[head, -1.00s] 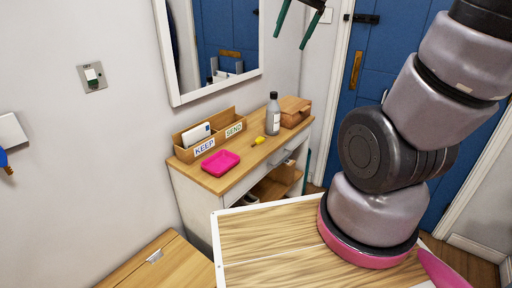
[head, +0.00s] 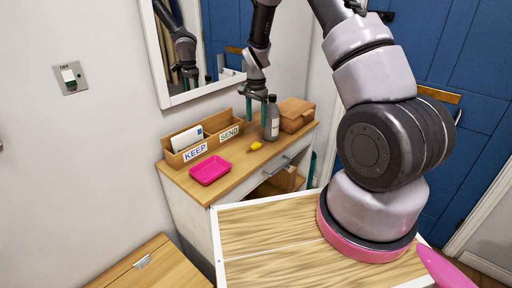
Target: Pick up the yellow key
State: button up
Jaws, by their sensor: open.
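The yellow key (head: 256,146) is a small yellow shape lying on the wooden top of the white cabinet (head: 226,164), between the pink tray and the grey bottle. Its fine shape is too small to make out. My gripper (head: 256,112) points down with its two green fingers apart and nothing between them. In the picture it is just above the key, apart from it; how far apart in depth I cannot tell.
The grey bottle (head: 272,120) stands close to the right of my fingers. A wooden box (head: 296,115) is behind it. The KEEP/SEND letter holder (head: 207,143) stands along the wall, and the pink tray (head: 210,170) lies in front of it. A mirror (head: 200,50) hangs above.

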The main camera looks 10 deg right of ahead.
aim_at(256, 144)
notch_tip(256, 144, down, 11)
jog(key=shift+s+a+r, duration=0.1)
grip_shut()
dwell(0.5)
